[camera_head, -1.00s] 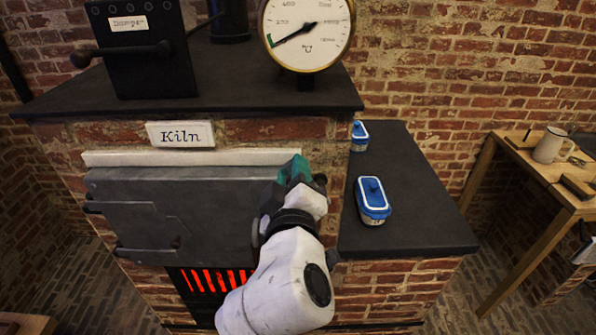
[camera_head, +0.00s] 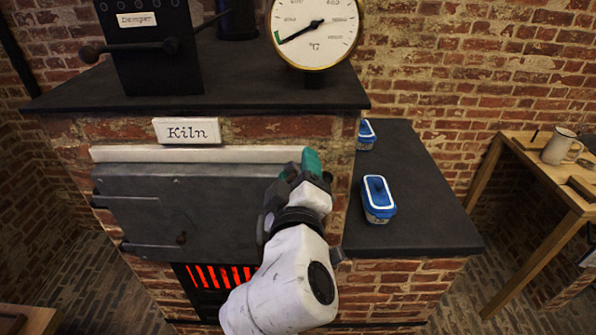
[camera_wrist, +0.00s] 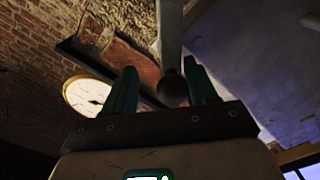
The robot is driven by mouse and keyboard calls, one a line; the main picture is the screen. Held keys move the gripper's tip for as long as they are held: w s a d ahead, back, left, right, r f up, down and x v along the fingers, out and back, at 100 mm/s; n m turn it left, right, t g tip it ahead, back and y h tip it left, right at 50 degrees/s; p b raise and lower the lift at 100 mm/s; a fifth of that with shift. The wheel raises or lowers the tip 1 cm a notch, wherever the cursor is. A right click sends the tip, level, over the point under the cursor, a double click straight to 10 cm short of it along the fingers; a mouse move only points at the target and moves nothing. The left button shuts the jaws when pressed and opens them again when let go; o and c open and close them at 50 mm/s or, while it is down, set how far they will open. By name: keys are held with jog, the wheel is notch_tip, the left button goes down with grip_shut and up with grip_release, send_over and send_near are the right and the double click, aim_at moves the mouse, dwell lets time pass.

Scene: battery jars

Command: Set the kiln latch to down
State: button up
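The kiln is brick with a grey metal door (camera_head: 190,210) and a white "Kiln" sign (camera_head: 187,131). My gripper (camera_head: 312,162), with teal fingers, is at the door's upper right edge. In the wrist view my gripper (camera_wrist: 162,88) has its two fingers apart. A dark round knob (camera_wrist: 172,88) shows between them, closer to the right finger, with a grey bar running upward behind it. It looks like the latch handle; I cannot tell whether a finger touches it. In the head view my gripper and arm hide most of the latch area.
A black damper box (camera_head: 150,50) and a round dial gauge (camera_head: 315,32) stand on the kiln top. Two blue-lidded jars, one nearer (camera_head: 378,200) and one farther (camera_head: 366,134), stand on the dark side ledge (camera_head: 430,215). A wooden table (camera_head: 535,165) is at right.

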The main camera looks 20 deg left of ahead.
jog(key=b+v, duration=0.2)
jog(key=v, duration=0.8)
jog(key=shift+s, duration=0.35)
jog(key=shift+d, duration=0.1)
jog(key=d+f+m+g+h, duration=0.6)
jog(key=d+f+m+g, duration=0.1)
jog(key=d+f, duration=1.45)
jog(key=s+d+f+m+g, duration=0.3)
jog(key=s+d+f, duration=0.4)
jog(key=s, duration=0.4)
jog(key=s+d+f+m+g, duration=0.4)
jog(key=s+d+f+g, duration=0.2)
jog(key=s, duration=0.6)
jog(key=shift+d+f+y, duration=0.4)
jog(key=shift+d+f, duration=0.45)
jog(key=shift+d, duration=0.35)
